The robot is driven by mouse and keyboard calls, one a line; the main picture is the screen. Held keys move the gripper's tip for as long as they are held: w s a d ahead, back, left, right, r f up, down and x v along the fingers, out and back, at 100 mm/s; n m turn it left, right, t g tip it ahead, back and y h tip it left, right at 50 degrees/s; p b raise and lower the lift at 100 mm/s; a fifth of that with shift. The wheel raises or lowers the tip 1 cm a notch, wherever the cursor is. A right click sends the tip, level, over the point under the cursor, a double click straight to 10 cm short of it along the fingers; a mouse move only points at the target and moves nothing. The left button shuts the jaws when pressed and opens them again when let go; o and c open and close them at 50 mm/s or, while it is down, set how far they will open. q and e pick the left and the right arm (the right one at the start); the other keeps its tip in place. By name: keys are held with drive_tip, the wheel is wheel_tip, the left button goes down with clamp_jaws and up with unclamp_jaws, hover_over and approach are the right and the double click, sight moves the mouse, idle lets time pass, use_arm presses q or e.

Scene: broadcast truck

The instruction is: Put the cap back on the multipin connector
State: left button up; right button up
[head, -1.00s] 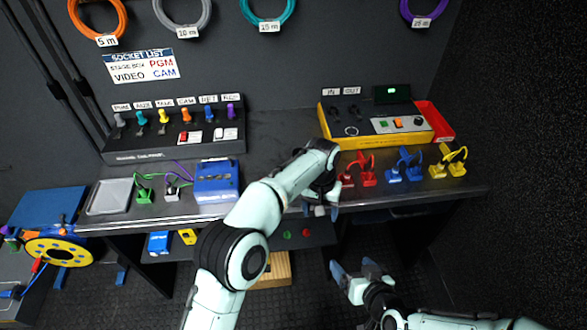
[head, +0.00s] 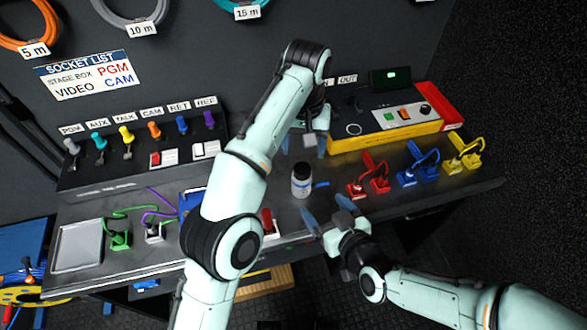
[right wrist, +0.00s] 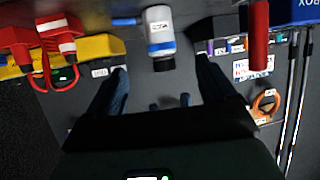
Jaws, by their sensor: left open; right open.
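I cannot tell which piece is the multipin connector or its cap. Red (head: 375,178), blue (head: 417,165) and yellow (head: 463,155) connector pieces with looped cords stand on the right of the bench. The red ones also show in the right wrist view (right wrist: 40,42). A white cylinder with a dark end and a blue band (head: 301,181) stands between my grippers; it also shows in the right wrist view (right wrist: 160,32). My left gripper (head: 305,143) is open behind it. My right gripper (head: 326,212) is open in front of it, apart from it.
A yellow panel box (head: 385,138) stands at the back right and a row of coloured plugs (head: 140,150) at the back left. A grey tray (head: 77,246), green (head: 119,238) and white pieces (head: 154,232) are at the left. My left arm hides part of the bench.

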sight(306, 186)
use_arm(q)
drive_tip(key=shift+w+a+r, duration=0.15)
use_arm(e)
drive_tip(key=shift+w+a+r, duration=0.1)
drive_tip(key=shift+w+a, duration=0.05)
drive_tip(key=x, duration=1.3)
drive_tip(key=shift+w+a, duration=0.1)
clamp_jaws()
use_arm(q)
drive_tip(key=n, duration=0.4)
idle(0.5)
